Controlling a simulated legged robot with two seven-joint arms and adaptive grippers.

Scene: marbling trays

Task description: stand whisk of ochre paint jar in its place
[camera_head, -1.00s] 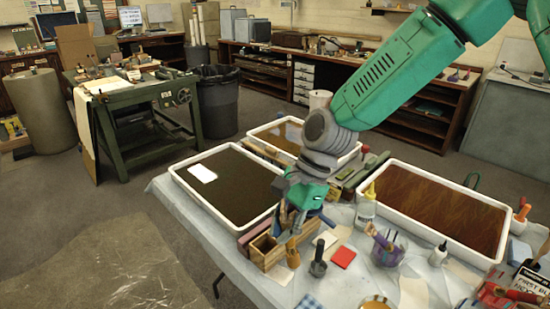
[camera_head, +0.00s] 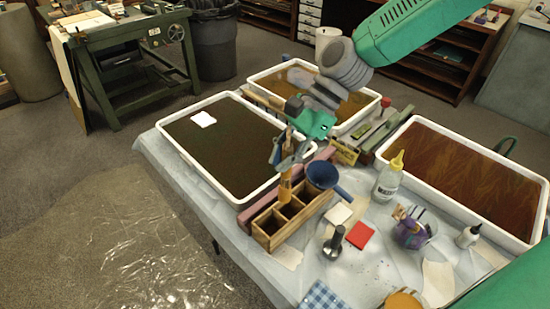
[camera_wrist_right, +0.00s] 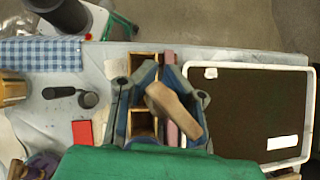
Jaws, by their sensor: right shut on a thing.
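My right gripper (camera_head: 291,152) is shut on the whisk (camera_head: 285,188), which hangs below the fingers with its orange part down. The whisk is over the wooden compartment box (camera_head: 262,237), near its middle; I cannot tell whether its lower end is inside a compartment. In the wrist view my fingers (camera_wrist_right: 158,100) straddle the whisk's tan end (camera_wrist_right: 178,110), which looks tilted and hides part of the box (camera_wrist_right: 143,61). An ochre paint jar (camera_head: 401,302) is at the bottom edge of the head view. My left gripper is not in view.
A blue funnel (camera_head: 322,175) sits close right of the whisk. A dark tray (camera_head: 160,128) lies behind the box. A squeeze bottle (camera_head: 388,180), purple jar (camera_head: 412,236), dark upright tool (camera_head: 334,243) and red square (camera_head: 360,235) stand or lie to the right.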

